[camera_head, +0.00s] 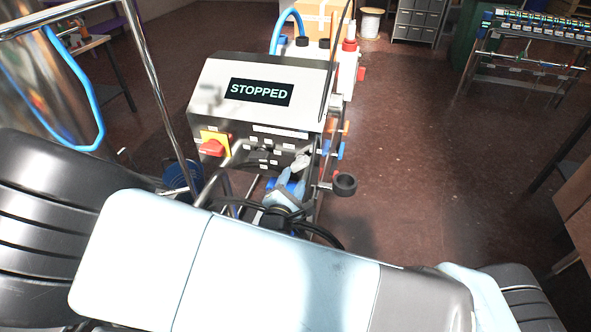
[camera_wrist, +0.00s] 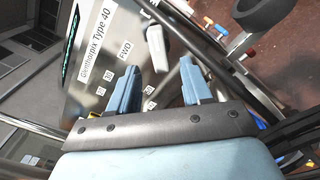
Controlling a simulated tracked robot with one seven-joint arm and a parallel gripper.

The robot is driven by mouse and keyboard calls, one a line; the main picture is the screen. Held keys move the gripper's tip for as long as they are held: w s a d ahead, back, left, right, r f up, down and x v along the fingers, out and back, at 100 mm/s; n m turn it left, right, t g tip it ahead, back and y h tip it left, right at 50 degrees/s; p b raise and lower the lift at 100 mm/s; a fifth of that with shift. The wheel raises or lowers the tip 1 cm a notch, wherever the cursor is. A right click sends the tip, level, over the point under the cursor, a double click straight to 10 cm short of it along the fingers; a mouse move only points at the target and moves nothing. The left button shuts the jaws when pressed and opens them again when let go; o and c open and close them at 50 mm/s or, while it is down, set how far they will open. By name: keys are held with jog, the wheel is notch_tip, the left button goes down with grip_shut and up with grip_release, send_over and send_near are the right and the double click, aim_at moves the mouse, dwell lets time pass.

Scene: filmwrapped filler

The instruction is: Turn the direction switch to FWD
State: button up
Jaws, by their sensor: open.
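The grey control box (camera_head: 210,85) with a display reading STOPPED (camera_head: 259,91) stands ahead of me. In the head view my gripper (camera_head: 290,187) is low at the box's right front, partly hidden by my arm.
A red knob on a yellow plate (camera_head: 212,145) is on the box's left front. A black ring-shaped part (camera_head: 344,185) sticks out at right, near my gripper. Metal rails (camera_head: 165,100) stand at left.

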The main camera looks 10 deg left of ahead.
aim_at(298, 169)
jog(key=shift+w+d, duration=0.2)
jog(key=shift+w, duration=2.4)
